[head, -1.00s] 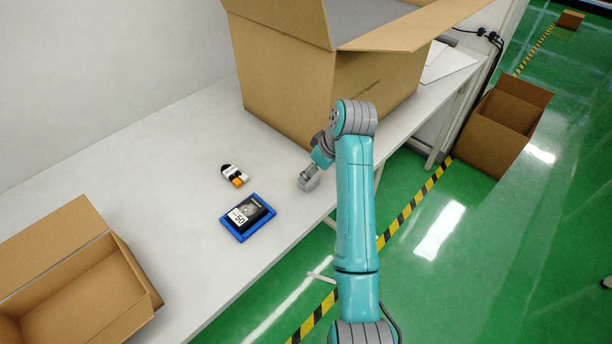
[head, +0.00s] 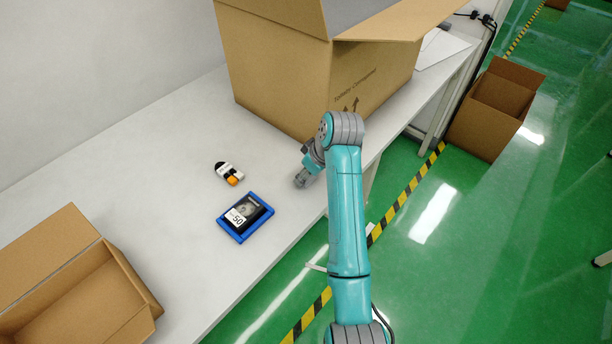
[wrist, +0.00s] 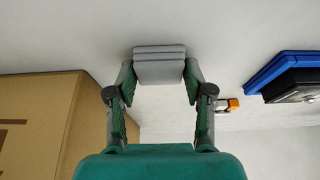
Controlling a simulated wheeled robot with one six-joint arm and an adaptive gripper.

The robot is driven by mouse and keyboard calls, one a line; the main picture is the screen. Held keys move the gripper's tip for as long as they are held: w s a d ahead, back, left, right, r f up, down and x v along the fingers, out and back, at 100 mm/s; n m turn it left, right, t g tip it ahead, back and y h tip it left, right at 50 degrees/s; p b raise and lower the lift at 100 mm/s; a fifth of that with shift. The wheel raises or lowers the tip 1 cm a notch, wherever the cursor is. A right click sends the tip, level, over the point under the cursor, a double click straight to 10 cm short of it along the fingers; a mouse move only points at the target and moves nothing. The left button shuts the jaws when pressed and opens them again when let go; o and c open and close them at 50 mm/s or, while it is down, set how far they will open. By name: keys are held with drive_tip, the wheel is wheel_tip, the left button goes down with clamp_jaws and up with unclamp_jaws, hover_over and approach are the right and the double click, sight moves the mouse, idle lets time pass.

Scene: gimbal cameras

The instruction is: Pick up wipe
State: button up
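A small grey, layered block, which I take to be the wipe (wrist: 160,70), sits between my fingertips in the wrist view. My gripper (wrist: 160,80) has one ridged finger at each side of it, and both tips appear to touch its sides. In the head view, my gripper (head: 306,177) reaches down beside the large carton, with the grey wipe (head: 301,182) at its tip. My arm partly hides it there. I cannot tell whether the wipe rests on the table or is just above it.
A large open carton (head: 275,80) stands close behind my gripper. To the left lie a white and orange item (head: 228,171) and a blue tray (head: 231,233) holding a dark package (head: 247,211). A second open carton (head: 75,295) stands at front left. The white table (head: 160,170) between is clear.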

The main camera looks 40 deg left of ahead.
idle(0.3)
wheel_tip(320, 180, up, 10)
idle(0.5)
drive_tip(key=shift+o, duration=0.2)
